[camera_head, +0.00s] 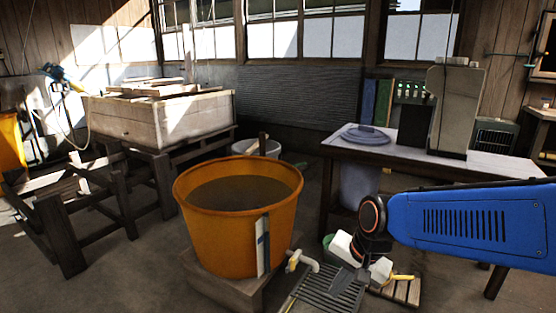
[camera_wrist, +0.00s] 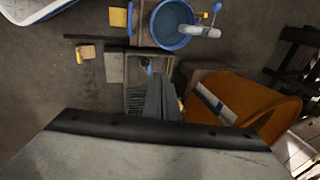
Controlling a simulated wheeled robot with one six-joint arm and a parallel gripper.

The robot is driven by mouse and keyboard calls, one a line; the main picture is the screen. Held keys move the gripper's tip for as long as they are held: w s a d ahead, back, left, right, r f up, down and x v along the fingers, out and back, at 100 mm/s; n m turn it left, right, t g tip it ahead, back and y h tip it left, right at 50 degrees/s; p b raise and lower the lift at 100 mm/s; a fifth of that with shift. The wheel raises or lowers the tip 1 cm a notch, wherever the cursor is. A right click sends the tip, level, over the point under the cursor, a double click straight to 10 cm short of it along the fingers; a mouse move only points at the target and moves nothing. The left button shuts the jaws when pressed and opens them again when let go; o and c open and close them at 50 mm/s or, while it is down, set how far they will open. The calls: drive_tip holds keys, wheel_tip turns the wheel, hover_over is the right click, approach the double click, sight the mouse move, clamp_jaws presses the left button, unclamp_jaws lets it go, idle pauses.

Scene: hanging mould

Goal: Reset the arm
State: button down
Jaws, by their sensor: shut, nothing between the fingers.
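My gripper (camera_head: 345,285) hangs at the end of my blue arm at lower right in the head view. It is low over a slatted grey grate (camera_head: 318,292), to the right of the orange tub. In the wrist view my gripper (camera_wrist: 161,85) shows as two dark grey fingers close together, with nothing between them. They cover part of the grate (camera_wrist: 135,100) below. How high the fingers are above the grate is hard to tell.
The orange tub (camera_head: 238,243) holds dark liquid and stands on a block. A table (camera_head: 400,148) with machines is at right, and a wooden vat (camera_head: 135,120) at left. In the wrist view a blue-rimmed bucket (camera_wrist: 155,35) stands near the grate.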

drive_tip(key=s+d+r+n+t+h, duration=0.1)
drive_tip(key=s+d+r+n, duration=0.1)
drive_tip(key=s+d, duration=0.4)
drive_tip(key=s+d+r+n+t+h, duration=0.1)
drive_tip(key=s+d+r+n, duration=0.1)
drive_tip(key=s+d+n, duration=0.2)
drive_tip(key=s+d, duration=0.2)
drive_tip(key=d, duration=0.2)
drive_tip(key=shift+s+d+r+h, duration=0.3)
drive_tip(key=shift+d+r+h, duration=0.05)
drive_tip(key=shift+h, duration=0.05)
